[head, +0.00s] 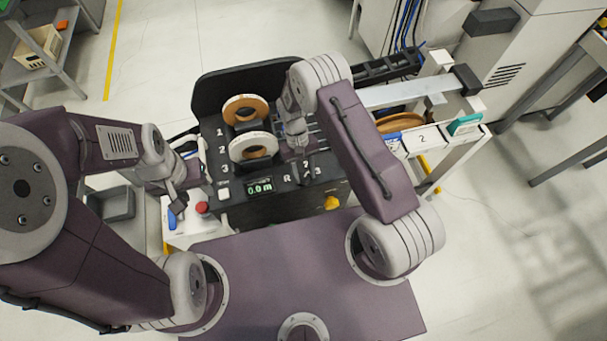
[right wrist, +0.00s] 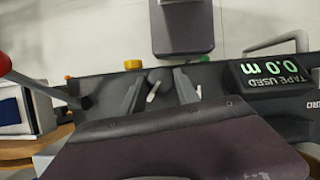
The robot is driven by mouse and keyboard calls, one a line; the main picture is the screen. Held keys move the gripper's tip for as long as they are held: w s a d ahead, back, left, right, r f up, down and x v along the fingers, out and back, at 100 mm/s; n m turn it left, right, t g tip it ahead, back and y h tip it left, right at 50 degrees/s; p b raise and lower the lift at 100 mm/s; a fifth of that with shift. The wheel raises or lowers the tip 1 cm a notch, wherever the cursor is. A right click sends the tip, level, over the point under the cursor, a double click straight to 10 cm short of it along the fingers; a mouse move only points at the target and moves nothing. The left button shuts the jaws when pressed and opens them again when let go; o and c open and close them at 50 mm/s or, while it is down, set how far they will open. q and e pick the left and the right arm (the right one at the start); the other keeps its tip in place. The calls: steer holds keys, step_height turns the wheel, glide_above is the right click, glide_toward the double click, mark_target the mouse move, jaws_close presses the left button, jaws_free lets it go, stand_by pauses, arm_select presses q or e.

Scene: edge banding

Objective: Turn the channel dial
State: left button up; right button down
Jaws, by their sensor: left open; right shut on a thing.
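The channel dial (right wrist: 154,88) is a small dark knob with a white pointer on the black machine's panel. It shows in the right wrist view between the fingers of my right gripper (right wrist: 157,92), which is shut on it. In the head view my right gripper (head: 302,172) comes down on the panel beside the printed R, 2 and 3 and mostly hides the dial. My left gripper (head: 176,200) is open beside the panel's left side, near a red button (head: 202,207) and a blue object (head: 171,220).
The black machine (head: 215,92) carries a brown roll (head: 234,103) and a pale roll (head: 238,150) beside printed numbers. Its display (head: 260,186) reads 0.0 m. A yellow knob (head: 332,203) sits on its front. A white rack (head: 460,137) stands to the right.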

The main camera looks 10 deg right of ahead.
steer(key=m+y, duration=0.1)
steer(key=m, duration=0.1)
steer(key=m+y, duration=0.1)
steer(key=m, duration=0.2)
steer(key=shift+d+m, duration=0.2)
steer(key=shift+m, duration=0.1)
steer(key=shift+s+b, duration=0.1)
steer(key=shift+b, duration=0.2)
steer(key=c, duration=0.9)
jaws_free()
steer(key=shift+w+r+t, duration=0.25)
steer(key=shift+r+t, duration=0.05)
steer(key=shift+r, duration=0.05)
steer(key=b+v, duration=0.1)
steer(key=v, duration=0.7)
steer(key=shift+b, duration=0.3)
steer(key=shift+d+r, duration=0.1)
